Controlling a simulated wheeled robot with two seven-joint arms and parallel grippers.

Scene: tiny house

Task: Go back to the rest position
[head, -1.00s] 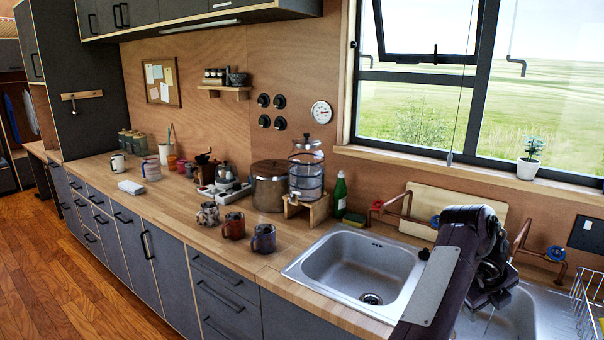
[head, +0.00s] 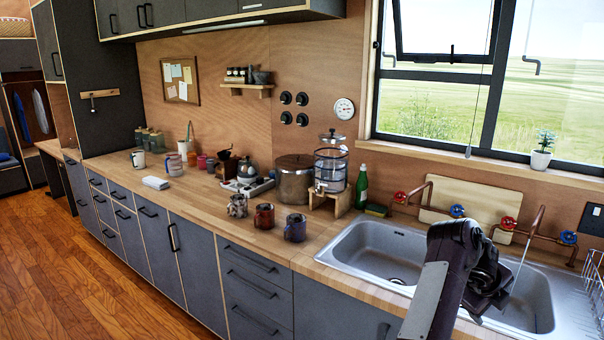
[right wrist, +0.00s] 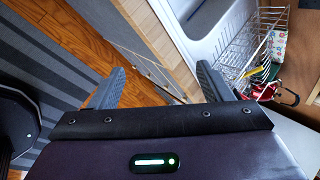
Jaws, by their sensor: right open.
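My right gripper (head: 490,298) is dark and shows at the lower right of the head view, in front of the double sink (head: 345,262). In the right wrist view its two fingers (right wrist: 162,85) stand wide apart with nothing between them. Below them in that view are the counter edge, the sink and the wooden floor (right wrist: 60,45). My left gripper is in neither view.
Mugs (head: 265,217), a steel pot (head: 294,182), a glass dispenser (head: 331,165) and a green bottle (head: 362,188) stand on the wooden counter (head: 205,205). A wire rack (right wrist: 255,45) sits by the sink. The floor (head: 100,265) at left is clear.

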